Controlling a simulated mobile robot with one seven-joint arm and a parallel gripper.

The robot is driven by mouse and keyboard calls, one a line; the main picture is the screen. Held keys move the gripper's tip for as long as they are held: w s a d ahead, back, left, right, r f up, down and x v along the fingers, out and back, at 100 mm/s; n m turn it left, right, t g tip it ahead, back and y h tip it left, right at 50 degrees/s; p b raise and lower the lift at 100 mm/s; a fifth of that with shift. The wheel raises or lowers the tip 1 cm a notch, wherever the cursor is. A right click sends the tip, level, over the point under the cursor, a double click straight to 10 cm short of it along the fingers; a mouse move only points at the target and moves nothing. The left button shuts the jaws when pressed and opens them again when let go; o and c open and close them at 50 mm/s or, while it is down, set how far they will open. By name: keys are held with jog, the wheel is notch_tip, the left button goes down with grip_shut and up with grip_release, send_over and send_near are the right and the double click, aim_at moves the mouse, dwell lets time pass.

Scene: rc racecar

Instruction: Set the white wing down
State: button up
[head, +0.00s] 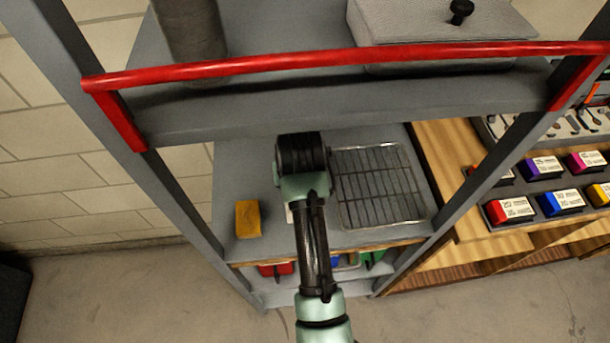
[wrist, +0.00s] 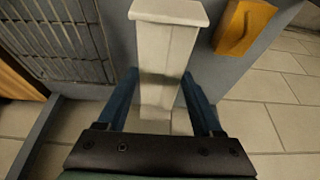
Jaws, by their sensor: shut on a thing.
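My gripper (wrist: 162,95) is shut on the white wing (wrist: 165,55), with a blue finger on each side of it. In the wrist view the wing is a pale, long block with a wider flat end at the top of the picture. In the head view my arm covers the gripper and most of the wing; only a small pale patch (head: 290,213) shows beside the arm. The wing is over the grey shelf (head: 245,170), between the wire rack and the yellow block. I cannot tell whether it touches the shelf.
A wire rack in a tray (head: 378,185) lies right of my arm. A yellow block (head: 248,219) lies on the left; it also shows in the wrist view (wrist: 243,27). An upper shelf with a red bar (head: 350,56) hangs above. Grey posts (head: 480,165) flank the shelf.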

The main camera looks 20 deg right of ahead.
jog(key=f, duration=0.8)
jog(key=shift+s, duration=0.25)
jog(key=shift+f, duration=0.1)
jog(key=o, duration=1.3)
jog(key=shift+o, duration=0.2)
jog(key=v, duration=1.2)
jog(key=shift+p, duration=0.35)
